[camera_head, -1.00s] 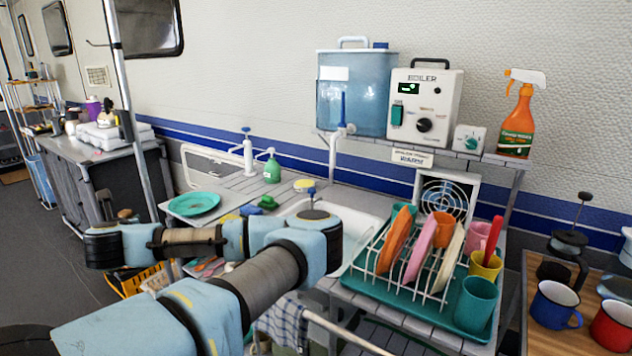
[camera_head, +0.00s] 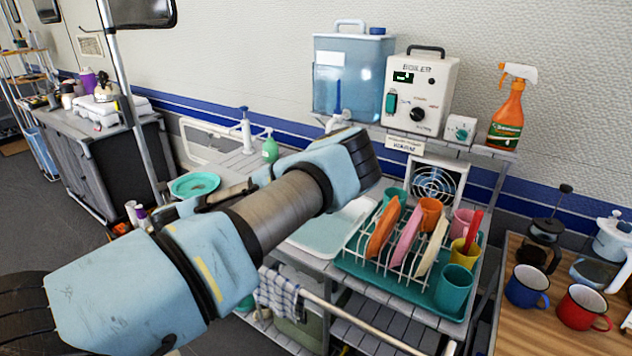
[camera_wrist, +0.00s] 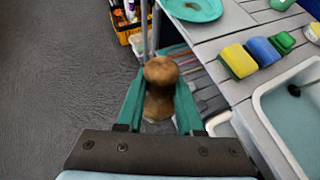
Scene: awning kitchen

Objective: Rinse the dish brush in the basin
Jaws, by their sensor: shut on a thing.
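In the wrist view, my gripper (camera_wrist: 160,98) has its two teal fingers closed on a brown, wooden, knob-shaped handle (camera_wrist: 160,72), which looks like the dish brush. Its bristles are not visible. The brush is over the floor and the counter's left edge, left of the basin. The white basin (camera_wrist: 258,103) holds pale bluish water with a dark round spot at its far side. In the head view, the basin (camera_head: 325,232) is partly covered by my arm, and my gripper and the brush cannot be seen.
A teal plate (camera_wrist: 193,8), a yellow sponge (camera_wrist: 238,61), a blue sponge (camera_wrist: 263,50) and a green item (camera_wrist: 282,42) lie left of and behind the basin. A dish rack (camera_head: 400,245) with plates and cups stands to its right. A pump tap (camera_head: 246,135) stands behind.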

